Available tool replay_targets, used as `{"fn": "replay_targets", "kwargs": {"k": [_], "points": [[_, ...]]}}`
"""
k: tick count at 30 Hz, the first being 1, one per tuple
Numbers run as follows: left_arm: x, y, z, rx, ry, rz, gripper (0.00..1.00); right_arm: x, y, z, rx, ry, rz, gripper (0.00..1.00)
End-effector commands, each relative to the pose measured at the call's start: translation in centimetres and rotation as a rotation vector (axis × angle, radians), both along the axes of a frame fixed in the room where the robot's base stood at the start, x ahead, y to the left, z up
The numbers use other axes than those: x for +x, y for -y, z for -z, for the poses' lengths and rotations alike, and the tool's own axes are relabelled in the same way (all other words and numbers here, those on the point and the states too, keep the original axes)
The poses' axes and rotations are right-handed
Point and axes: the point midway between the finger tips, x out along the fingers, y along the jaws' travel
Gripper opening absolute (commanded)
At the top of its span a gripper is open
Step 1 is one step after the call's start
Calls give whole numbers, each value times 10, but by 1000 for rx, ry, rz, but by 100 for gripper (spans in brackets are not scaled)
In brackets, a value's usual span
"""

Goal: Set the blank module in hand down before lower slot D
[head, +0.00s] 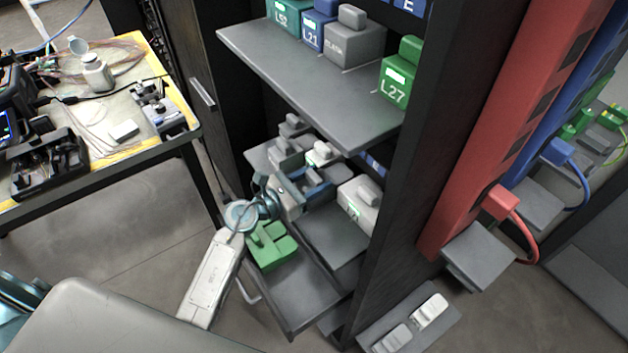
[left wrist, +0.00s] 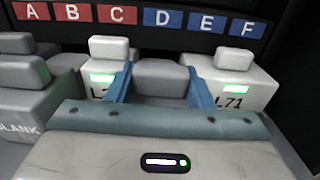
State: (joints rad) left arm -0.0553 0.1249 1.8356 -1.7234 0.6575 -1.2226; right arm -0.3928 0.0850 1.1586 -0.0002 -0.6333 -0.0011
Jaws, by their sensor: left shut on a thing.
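My left gripper (head: 306,182) reaches into the lower shelf of the dark rack. In the left wrist view its blue fingers (left wrist: 160,88) are shut on a plain grey blank module (left wrist: 160,76). The module is in line with the blue D label (left wrist: 163,17) on the strip behind it. In the head view the gripper largely hides the held module. I cannot tell whether its underside touches the shelf.
A grey module marked BLANK (left wrist: 28,105) stands at the left. In the head view, a green module (head: 270,246) sits on the shelf's front part, near the gripper. The upper shelf (head: 300,75) overhangs the arm's reach. The rack's post (head: 405,170) stands to the right.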

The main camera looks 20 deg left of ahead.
Motion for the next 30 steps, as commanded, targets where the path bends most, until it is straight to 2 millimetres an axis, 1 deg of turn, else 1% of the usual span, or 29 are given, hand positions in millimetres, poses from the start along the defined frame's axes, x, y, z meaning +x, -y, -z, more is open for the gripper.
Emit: {"fn": "replay_targets", "kwargs": {"k": [5,10,11,12,14,22,26,27,28,30], "points": [[0,0,-1,-1,1,0,22,-1,0,0,0,-1,0,42],[0,0,1,-1,1,0,22,4,-1,-2,0,2,0,42],[0,0,1,0,0,0,51,5,-1,-4,0,5,-1,42],[0,0,1,0,0,0,59,6,-1,-5,0,6,-1,42],[0,0,1,0,0,0,69,6,-1,-5,0,7,-2,42],[0,0,1,0,0,0,69,5,-1,-4,0,4,-1,42],[0,0,-2,0,0,0,69,3,0,-5,0,6,0,42],[-5,-4,1,2,-1,0,69,-2,0,3,0,-4,0,42],[-9,-7,2,3,-2,1,69,-2,0,2,0,-9,1,42],[-20,-15,3,5,-1,2,69,10,-1,-7,0,3,-1,42]]}}
